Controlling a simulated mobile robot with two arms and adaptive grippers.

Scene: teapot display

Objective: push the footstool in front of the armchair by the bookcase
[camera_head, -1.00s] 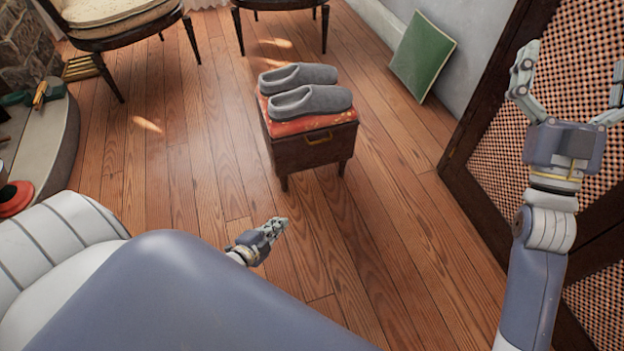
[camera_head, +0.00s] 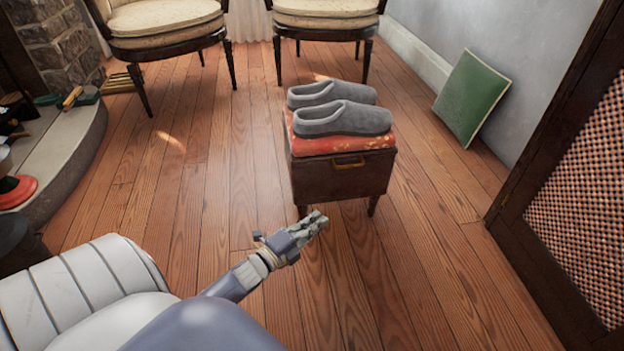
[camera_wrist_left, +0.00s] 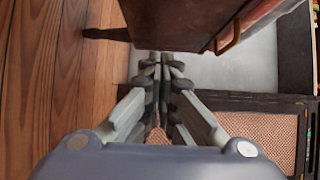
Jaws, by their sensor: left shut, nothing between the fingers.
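The footstool (camera_head: 342,177) is a dark wooden box with a brass handle, short legs and a red patterned cushion. A pair of grey slippers (camera_head: 345,118) lies on top. My left gripper (camera_head: 318,217) is shut and empty, low by the footstool's near left leg; I cannot tell whether it touches. In the left wrist view the footstool (camera_wrist_left: 180,22) fills the top, above the closed fingertips (camera_wrist_left: 162,58). Two cream-cushioned armchairs stand behind, one at the back left (camera_head: 165,22) and one at the back middle (camera_head: 325,12). My right gripper is out of view.
A green board (camera_head: 473,97) leans on the grey wall at right. A dark-framed lattice panel (camera_head: 590,200) stands at the right edge. A stone hearth (camera_head: 75,140) with objects on it is at left. The wooden floor between footstool and armchairs looks clear.

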